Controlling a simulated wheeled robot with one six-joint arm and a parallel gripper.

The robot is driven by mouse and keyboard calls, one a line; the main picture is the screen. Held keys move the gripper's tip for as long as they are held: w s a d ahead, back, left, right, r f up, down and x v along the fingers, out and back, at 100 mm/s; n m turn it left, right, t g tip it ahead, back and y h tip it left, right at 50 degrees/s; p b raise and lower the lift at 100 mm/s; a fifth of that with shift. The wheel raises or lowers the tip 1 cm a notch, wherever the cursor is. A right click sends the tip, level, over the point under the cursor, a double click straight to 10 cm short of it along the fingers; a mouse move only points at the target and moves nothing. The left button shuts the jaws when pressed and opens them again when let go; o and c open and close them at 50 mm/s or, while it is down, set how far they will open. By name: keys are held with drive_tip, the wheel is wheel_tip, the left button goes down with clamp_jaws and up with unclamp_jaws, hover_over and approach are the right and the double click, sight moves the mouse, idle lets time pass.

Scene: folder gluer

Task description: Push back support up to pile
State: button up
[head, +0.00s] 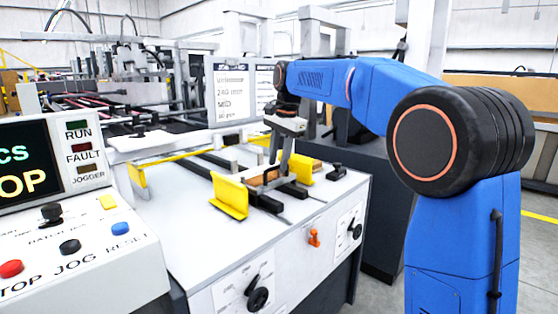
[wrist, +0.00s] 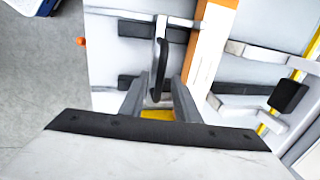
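The back support appears in the wrist view as a pale upright bar with a black handle (wrist: 162,68). My gripper (wrist: 160,84) is directly above it, with one grey finger on each side of the handle and some space between them. Contact with the handle cannot be seen. In the head view my gripper (head: 276,176) points down over the feed table. Brown pile edges (head: 260,178) show beside it; the support is mostly hidden by the fingers.
Yellow guides (head: 230,196) stand on both sides of the pile on the white table (head: 200,215). Dark rails cross the table. An orange knob (head: 314,238) sticks out of its front. The control console (head: 75,240) stands at left.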

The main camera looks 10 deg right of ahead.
wheel_tip(320, 180, up, 17)
drive_tip(key=s+d, duration=0.2)
drive_tip(key=shift+s, duration=0.35)
idle(0.5)
drive_tip(key=s+d+f+n+t, duration=0.1)
drive_tip(key=s+d+f+n, duration=0.25)
drive_tip(key=s+f, duration=0.45)
drive_tip(key=s+d+f+n+t, duration=0.15)
drive_tip(key=s+d+f, duration=0.3)
drive_tip(key=s, duration=0.75)
drive_tip(key=s+d+f+n, duration=0.1)
drive_tip(key=s+f+n, duration=0.2)
drive_tip(key=s+f, duration=0.7)
drive_tip(key=s+d+f+n+h, duration=0.1)
drive_tip(key=s+d+f+n, duration=0.1)
drive_tip(key=s+f, duration=0.8)
wheel_tip(320, 180, down, 6)
drive_tip(key=shift+s+d+r+n, duration=0.15)
drive_tip(key=shift+s+r+n, duration=0.1)
drive_tip(key=shift+n, duration=0.15)
drive_tip(key=shift+t, duration=0.25)
